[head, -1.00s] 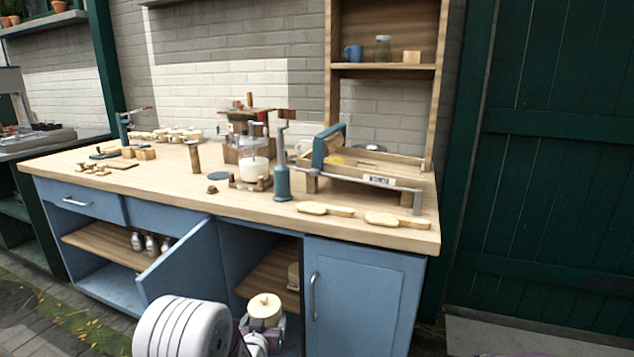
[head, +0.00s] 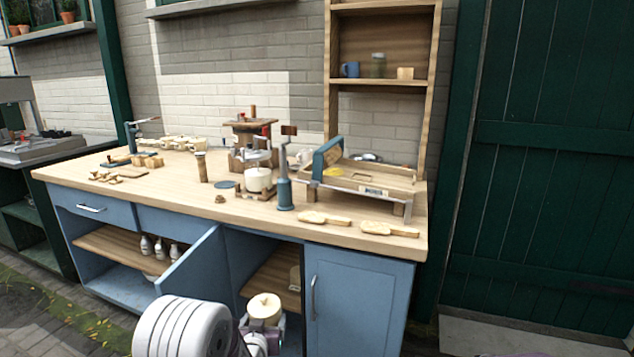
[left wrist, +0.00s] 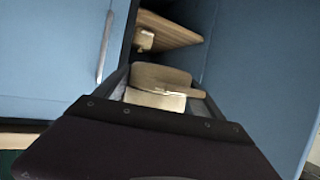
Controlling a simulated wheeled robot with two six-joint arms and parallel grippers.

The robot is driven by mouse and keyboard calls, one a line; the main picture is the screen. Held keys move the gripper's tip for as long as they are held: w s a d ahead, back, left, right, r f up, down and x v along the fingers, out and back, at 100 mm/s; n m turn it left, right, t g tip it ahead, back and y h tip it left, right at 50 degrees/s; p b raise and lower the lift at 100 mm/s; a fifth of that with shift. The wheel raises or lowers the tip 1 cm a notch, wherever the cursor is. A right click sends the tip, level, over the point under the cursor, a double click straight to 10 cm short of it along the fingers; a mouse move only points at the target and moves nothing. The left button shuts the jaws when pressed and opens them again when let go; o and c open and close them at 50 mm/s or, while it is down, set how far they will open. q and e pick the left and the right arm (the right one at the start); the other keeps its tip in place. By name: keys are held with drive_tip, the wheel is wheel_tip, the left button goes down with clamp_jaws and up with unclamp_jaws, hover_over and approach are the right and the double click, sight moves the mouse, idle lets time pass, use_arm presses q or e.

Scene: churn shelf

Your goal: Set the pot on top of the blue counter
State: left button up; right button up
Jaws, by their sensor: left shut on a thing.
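A cream pot with a small knob on its lid (head: 264,305) is held upright in my left gripper (head: 262,325), low in front of the open cupboard. In the left wrist view the pot (left wrist: 160,80) sits between the two fingers, which are shut on it. The blue counter has a pale wooden top (head: 150,195) above blue cabinets, and the pot is well below that top. My right gripper is not in view.
A cabinet door (head: 192,265) stands open left of my gripper; a closed door (head: 358,300) is to the right. Bottles (head: 160,247) stand inside the left cupboard.

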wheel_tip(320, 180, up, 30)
drive_tip(key=p, duration=2.8)
